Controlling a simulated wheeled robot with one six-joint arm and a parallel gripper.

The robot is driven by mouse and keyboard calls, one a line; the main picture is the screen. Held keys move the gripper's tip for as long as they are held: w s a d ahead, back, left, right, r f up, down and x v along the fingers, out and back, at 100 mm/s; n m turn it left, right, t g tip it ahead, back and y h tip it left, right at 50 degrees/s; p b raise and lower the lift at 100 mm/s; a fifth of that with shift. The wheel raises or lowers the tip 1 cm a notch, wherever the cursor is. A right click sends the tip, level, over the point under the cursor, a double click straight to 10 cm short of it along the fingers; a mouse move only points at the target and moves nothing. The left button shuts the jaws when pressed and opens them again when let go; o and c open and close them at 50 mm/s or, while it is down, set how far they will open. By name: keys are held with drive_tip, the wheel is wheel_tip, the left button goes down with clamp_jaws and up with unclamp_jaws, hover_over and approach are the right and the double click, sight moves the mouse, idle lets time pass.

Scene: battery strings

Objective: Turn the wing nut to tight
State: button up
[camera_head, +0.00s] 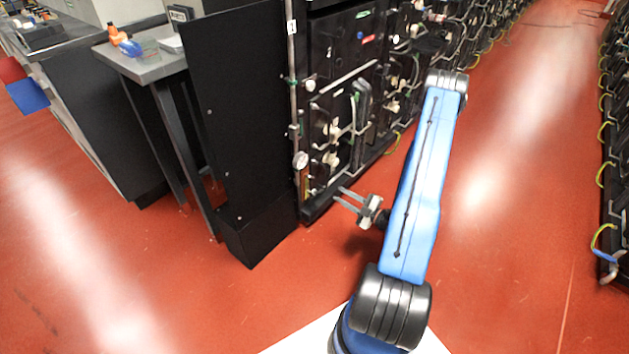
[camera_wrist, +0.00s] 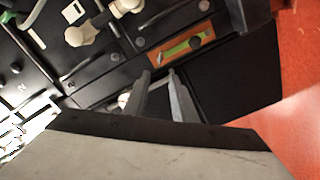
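I cannot pick out the wing nut for certain in either view. The black battery rack (camera_head: 335,80) stands at the centre, with several pale fittings (camera_head: 330,158) on its front. In the wrist view, pale fittings (camera_wrist: 85,33) show at the upper left, and a small pale piece (camera_wrist: 124,100) lies partly hidden beside the left finger. My gripper (camera_head: 338,193) is low in front of the rack, its fingers towards the rack's lower edge. In the wrist view my gripper (camera_wrist: 158,73) has its two fingers apart, with nothing seen held between them.
A brown strip with a green window (camera_wrist: 185,45) is on the rack face. A black panel (camera_head: 240,110) stands left of the rack, beside a grey table (camera_head: 150,66). Another rack (camera_head: 615,150) lines the right side. The red floor (camera_head: 510,200) between the racks is clear.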

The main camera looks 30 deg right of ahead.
sight(310, 177)
drive_tip(key=x, duration=1.4)
drive_tip(key=shift+w+a, duration=0.1)
drive_tip(key=shift+w, duration=0.25)
clamp_jaws()
